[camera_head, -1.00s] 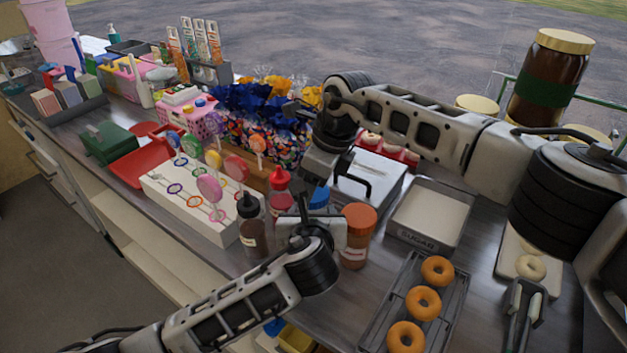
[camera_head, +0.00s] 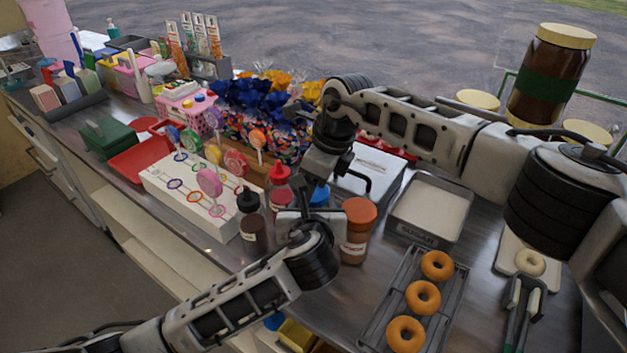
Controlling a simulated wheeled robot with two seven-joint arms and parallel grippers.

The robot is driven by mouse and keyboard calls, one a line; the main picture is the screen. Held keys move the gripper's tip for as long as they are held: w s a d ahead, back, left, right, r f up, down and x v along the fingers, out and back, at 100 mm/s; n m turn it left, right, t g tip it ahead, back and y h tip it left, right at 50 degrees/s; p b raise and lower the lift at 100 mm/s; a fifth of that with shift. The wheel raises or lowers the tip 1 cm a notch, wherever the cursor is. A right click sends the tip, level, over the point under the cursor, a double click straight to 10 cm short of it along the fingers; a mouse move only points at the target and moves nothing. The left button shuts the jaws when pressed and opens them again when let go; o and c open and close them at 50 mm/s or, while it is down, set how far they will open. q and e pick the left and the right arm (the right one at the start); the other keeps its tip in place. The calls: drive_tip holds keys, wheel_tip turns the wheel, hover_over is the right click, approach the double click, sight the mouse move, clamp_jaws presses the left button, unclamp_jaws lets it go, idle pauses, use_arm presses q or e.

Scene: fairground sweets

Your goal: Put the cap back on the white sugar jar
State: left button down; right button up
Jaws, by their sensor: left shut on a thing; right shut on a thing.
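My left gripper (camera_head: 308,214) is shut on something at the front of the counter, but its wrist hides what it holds. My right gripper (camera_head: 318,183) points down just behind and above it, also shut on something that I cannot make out. A small blue piece (camera_head: 320,196) shows between the two grippers. I cannot tell whether it is the cap or the top of a bottle. The white sugar jar cannot be clearly made out; the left wrist covers that spot.
Close around the grippers stand an orange-capped shaker (camera_head: 357,231), a red-topped bottle (camera_head: 281,186) and a dark-topped bottle (camera_head: 251,217). A sugar tray (camera_head: 418,236) and a doughnut rack (camera_head: 378,325) are to the right. A white lollipop stand (camera_head: 180,212) is to the left.

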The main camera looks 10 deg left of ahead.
drive_tip(key=m+t, duration=0.1)
drive_tip(key=m, duration=0.2)
drive_tip(key=o, duration=0.7)
drive_tip(key=shift+o, duration=1.1)
drive_tip(key=shift+s+a, duration=0.1)
drive_tip(key=shift+s, duration=0.05)
